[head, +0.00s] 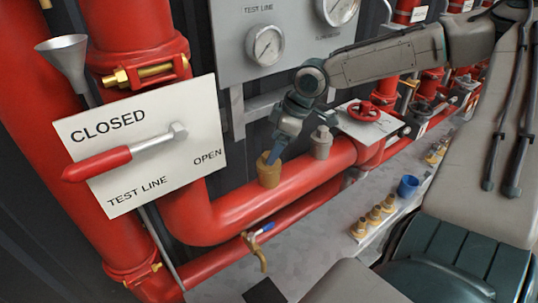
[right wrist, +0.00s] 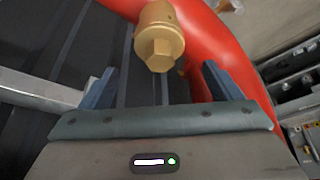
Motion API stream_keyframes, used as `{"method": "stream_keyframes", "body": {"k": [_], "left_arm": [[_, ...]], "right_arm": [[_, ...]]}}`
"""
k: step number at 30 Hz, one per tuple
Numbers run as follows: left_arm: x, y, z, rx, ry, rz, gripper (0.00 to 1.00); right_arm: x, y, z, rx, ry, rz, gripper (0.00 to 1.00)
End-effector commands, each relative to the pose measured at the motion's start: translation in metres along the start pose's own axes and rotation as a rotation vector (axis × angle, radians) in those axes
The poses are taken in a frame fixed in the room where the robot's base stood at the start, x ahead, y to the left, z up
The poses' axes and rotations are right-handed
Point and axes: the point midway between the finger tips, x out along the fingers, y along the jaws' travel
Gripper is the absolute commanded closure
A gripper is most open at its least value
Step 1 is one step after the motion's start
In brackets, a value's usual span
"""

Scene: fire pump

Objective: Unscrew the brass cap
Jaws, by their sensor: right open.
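The brass cap (head: 268,174) sits on top of the red horizontal pipe in the head view, just below my right gripper (head: 274,155). In the right wrist view the brass cap (right wrist: 159,42) shows a round body with a hex end, at the top centre. My right gripper (right wrist: 160,70) is open there, with one blue finger on each side and the cap beyond and between the fingertips. Nothing is held between the fingers. I cannot tell whether a finger touches the cap. My left gripper is not in view.
A grey cap (head: 321,142) and a red handwheel (head: 364,111) stand right of the brass cap. A test line sign (head: 137,190) with a red-handled lever is at left. A small blue-handled tap (head: 262,231) hangs below. Brass fittings (head: 374,216) and a blue cup (head: 408,186) are on the ledge.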

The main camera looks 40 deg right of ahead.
Motion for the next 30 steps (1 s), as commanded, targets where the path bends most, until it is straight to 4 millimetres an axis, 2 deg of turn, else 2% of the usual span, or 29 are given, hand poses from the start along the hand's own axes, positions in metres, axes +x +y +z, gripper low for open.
{"method": "stream_keyframes", "body": {"k": [6,12,26,27,30], "left_arm": [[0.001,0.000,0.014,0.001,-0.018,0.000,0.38],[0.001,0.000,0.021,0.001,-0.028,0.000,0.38],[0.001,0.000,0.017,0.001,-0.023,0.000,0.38],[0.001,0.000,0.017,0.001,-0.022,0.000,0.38],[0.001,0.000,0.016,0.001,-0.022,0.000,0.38]], "right_arm": [[0.024,-0.001,0.001,-0.002,-0.006,-0.001,0.15],[0.040,0.000,0.001,-0.001,-0.004,-0.001,0.15],[0.048,0.000,0.000,0.000,0.001,0.000,0.15],[0.048,0.000,0.000,0.000,0.001,0.000,0.17],[0.048,0.000,0.000,0.000,0.001,0.000,0.36]]}}
